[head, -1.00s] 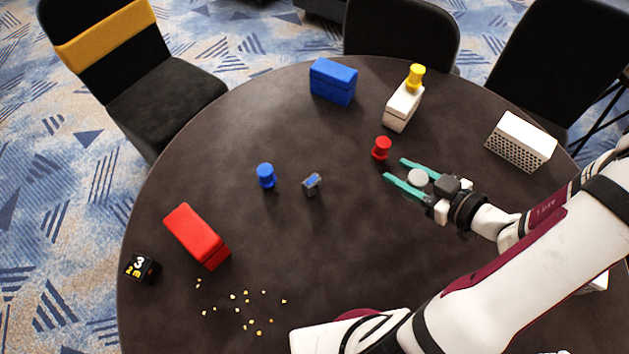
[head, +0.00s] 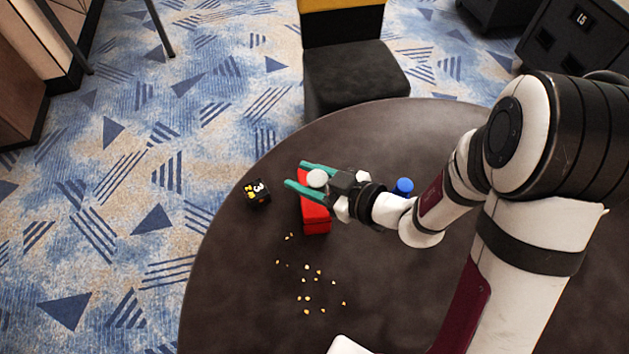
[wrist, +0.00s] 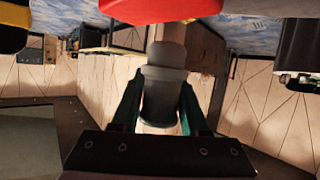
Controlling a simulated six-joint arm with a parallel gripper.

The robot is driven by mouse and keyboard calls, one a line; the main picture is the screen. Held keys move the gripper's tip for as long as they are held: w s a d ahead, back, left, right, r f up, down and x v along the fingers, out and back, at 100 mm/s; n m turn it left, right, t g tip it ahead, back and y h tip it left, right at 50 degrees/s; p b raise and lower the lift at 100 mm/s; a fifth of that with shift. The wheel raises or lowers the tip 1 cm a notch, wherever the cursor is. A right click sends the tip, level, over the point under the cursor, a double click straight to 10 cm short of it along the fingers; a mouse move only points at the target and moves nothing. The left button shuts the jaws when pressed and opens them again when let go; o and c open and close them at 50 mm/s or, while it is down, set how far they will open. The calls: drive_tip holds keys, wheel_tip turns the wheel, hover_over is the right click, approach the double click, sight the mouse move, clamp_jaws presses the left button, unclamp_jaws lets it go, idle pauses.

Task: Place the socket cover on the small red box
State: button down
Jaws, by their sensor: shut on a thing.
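The red box (head: 314,219) lies near the table's left edge in the head view, partly hidden under my gripper. My gripper (head: 296,173) has teal fingers and reaches over the far end of the box. It is shut on a pale round piece, which I take for the socket cover (head: 317,178), held between the fingers. In the wrist view the held socket cover (wrist: 166,80) looks like a stepped grey cylinder between the fingers, and the red box (wrist: 180,8) fills the top edge. I cannot tell whether the cover touches the box.
A black cube (head: 258,194) with yellow and white marks stands left of the red box. Several small crumbs (head: 308,280) lie in front of the box. A chair (head: 352,75) stands beyond the table.

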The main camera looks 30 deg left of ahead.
drive_tip(key=shift+f, duration=1.45)
drive_tip(key=shift+f, duration=0.1)
drive_tip(key=shift+c, duration=2.1)
unclamp_jaws()
